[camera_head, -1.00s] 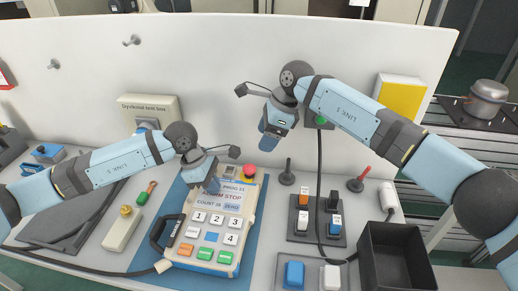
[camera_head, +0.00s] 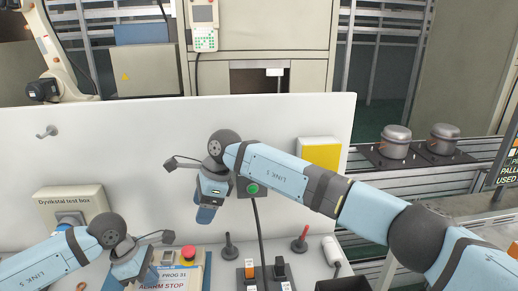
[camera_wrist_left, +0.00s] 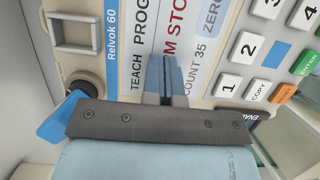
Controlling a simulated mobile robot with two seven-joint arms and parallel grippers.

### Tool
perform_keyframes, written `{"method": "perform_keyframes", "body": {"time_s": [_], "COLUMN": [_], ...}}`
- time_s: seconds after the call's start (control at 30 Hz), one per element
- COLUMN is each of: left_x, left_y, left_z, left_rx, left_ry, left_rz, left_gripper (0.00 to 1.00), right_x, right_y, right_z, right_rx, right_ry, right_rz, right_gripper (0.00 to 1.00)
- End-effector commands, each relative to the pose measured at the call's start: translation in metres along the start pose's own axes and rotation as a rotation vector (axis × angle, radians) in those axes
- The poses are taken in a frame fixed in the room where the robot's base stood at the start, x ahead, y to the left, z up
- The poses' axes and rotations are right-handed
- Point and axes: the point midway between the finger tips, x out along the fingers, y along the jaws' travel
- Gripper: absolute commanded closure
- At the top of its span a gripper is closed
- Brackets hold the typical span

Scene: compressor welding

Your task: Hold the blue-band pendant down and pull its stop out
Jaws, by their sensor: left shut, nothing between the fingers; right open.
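The pendant (camera_head: 182,279) lies at the bottom edge of the head view, mostly cut off, its screen reading PROG 31 and ALARM STOP. Its red stop (camera_head: 188,252) is at its top right. In the left wrist view the pendant's blue band (camera_wrist_left: 112,35) reads Relvok 60, beside the screen and number keys. My left gripper (camera_wrist_left: 168,62) is shut and empty over the screen text; I cannot tell if it touches. It also shows in the head view (camera_head: 138,280). My right gripper (camera_head: 207,213) is open and empty, pointing down before the white panel, above the pendant.
A Dyvikstal test box (camera_head: 72,204) stands left. A green button box (camera_head: 252,189) with a cable is behind my right arm. A black stick (camera_head: 230,247) and a red-topped stick (camera_head: 300,243) stand right of the pendant. Switches (camera_head: 279,268) sit in front of them.

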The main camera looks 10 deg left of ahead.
Motion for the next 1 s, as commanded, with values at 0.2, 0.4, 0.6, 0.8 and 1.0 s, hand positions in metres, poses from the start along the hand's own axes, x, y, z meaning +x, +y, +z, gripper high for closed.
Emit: {"method": "perform_keyframes", "body": {"time_s": [0.2, 0.4, 0.6, 0.8, 1.0], "left_x": [-0.004, -0.025, -0.044, -0.057, -0.056], "left_y": [-0.001, 0.0, 0.0, 0.0, 0.0], "left_z": [0.0, 0.008, 0.016, 0.02, 0.02], "left_rx": [-0.003, 0.0, 0.0, -0.001, -0.001], "left_ry": [0.006, 0.003, 0.001, 0.002, 0.001], "left_rz": [-0.004, -0.001, 0.0, 0.0, 0.0], "left_gripper": [1.0, 1.0, 1.0, 1.0, 1.0], "right_x": [-0.003, -0.011, -0.018, -0.022, -0.022], "right_y": [0.0, 0.0, 0.0, 0.0, 0.0], "right_z": [0.001, 0.005, 0.008, 0.009, 0.009], "right_rx": [0.0, 0.0, 0.0, 0.0, 0.0], "right_ry": [0.0, 0.0, 0.0, 0.0, 0.0], "right_rz": [0.0, 0.0, 0.0, 0.0, 0.0], "right_gripper": [0.35, 0.35, 0.35, 0.35, 0.35]}}
